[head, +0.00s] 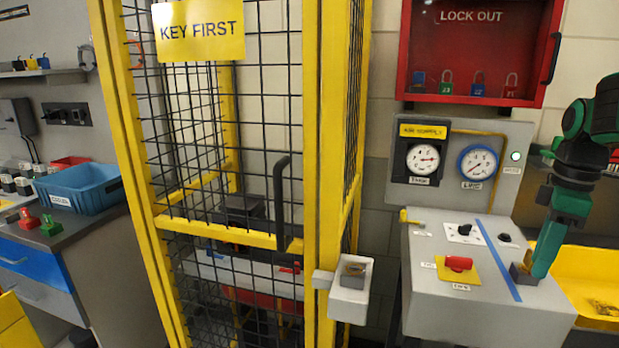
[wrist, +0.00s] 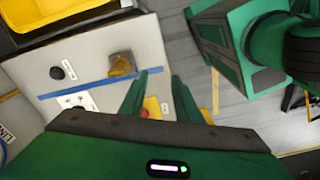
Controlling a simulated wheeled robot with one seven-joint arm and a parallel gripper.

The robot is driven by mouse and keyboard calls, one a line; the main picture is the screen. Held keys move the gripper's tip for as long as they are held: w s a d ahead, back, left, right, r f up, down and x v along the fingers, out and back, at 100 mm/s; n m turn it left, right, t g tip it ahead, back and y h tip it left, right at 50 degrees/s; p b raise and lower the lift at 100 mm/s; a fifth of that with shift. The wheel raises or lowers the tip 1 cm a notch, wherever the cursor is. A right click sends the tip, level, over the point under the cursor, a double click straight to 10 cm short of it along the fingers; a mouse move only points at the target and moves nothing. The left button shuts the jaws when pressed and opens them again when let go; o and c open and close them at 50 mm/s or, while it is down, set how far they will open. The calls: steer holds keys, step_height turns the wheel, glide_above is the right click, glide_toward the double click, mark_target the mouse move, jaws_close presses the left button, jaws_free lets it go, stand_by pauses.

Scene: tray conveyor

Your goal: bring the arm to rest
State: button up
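My gripper (wrist: 159,73) shows in the wrist view with its two green fingers apart and nothing between them. In the head view my green arm comes down at the right, over the right side of the grey control box (head: 480,312). In the wrist view a brass-coloured key-like piece (wrist: 121,66) stands on the box top, left of the fingertips and apart from them. The head view shows the red switch (head: 459,263) too.
A yellow mesh gate (head: 325,150) stands left of the control box, with a small grey box (head: 350,290) on its post. A red lock-out cabinet (head: 400,60) with padlocks hangs above the gauges. A yellow bin (head: 590,265) is at the right. A blue bin (head: 85,190) stands far left.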

steer(key=s+a+f+m, duration=0.1)
steer(key=s+f+m, duration=0.4)
steer(key=s+m, duration=0.3)
steer(key=s+a+f+m, duration=0.2)
steer(key=s+f+m, duration=0.3)
steer(key=s+m, duration=0.3)
steer(key=shift+s+a+m, duration=0.25)
steer(key=shift+s+m, duration=0.15)
steer(key=shift+s, duration=0.8)
steer(key=shift+w+f, duration=0.2)
steer(key=shift+w, duration=0.45)
